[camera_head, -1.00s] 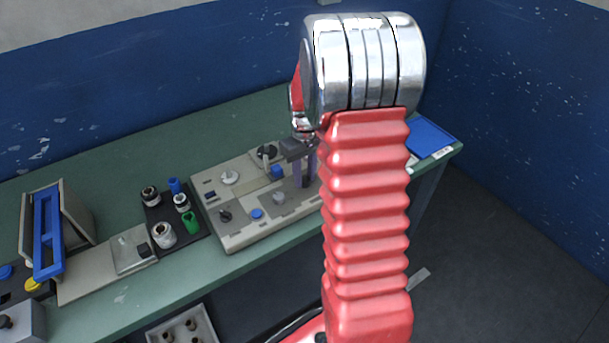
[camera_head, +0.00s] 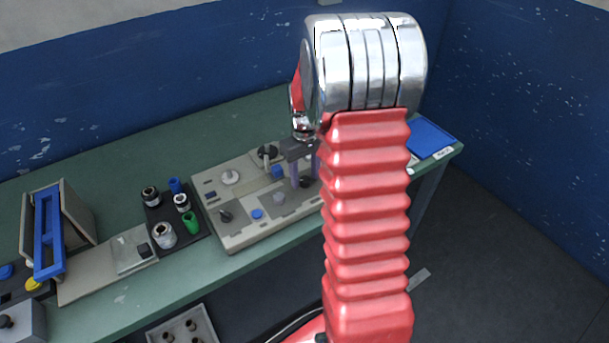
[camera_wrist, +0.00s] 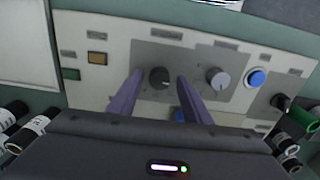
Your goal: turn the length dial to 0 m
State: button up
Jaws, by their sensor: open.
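A black dial (camera_wrist: 159,77) with a pale pointer mark sits on the grey control panel (camera_wrist: 120,52) in the wrist view. My gripper (camera_wrist: 158,80) is open, one purple-grey finger on each side of this dial, with a gap to both. In the head view my gripper (camera_head: 304,183) points down over the panel's right part, and the black dial (camera_head: 305,183) shows between the fingers. A grey dial (camera_wrist: 217,78) sits beside it, to the right in the wrist view. The labels are too small to read, so I cannot tell which dial is the length dial.
A blue button (camera_wrist: 257,78) and another black knob (camera_head: 226,215) lie along the same panel edge. A white knob (camera_head: 230,177) and a black knob (camera_head: 267,152) stand farther back. A dark tray (camera_head: 162,208) with rolls is left of the panel. My red arm hides the panel's right end.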

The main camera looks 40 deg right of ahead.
aim_at(304, 178)
notch_tip(304, 178, up, 14)
jog(key=shift+f, duration=0.2)
dwell(0.4)
dwell(0.5)
jog(key=s+a+r+t, duration=0.2)
jog(key=s+a+r, duration=0.1)
jog(key=s+a, duration=0.6)
jog(key=s+a+r+t, duration=0.3)
jog(key=s+a, duration=0.7)
jog(key=a, duration=0.4)
jog(key=shift+a+r+t, duration=0.25)
jog(key=shift+r+t, duration=0.05)
jog(key=shift+r, duration=0.2)
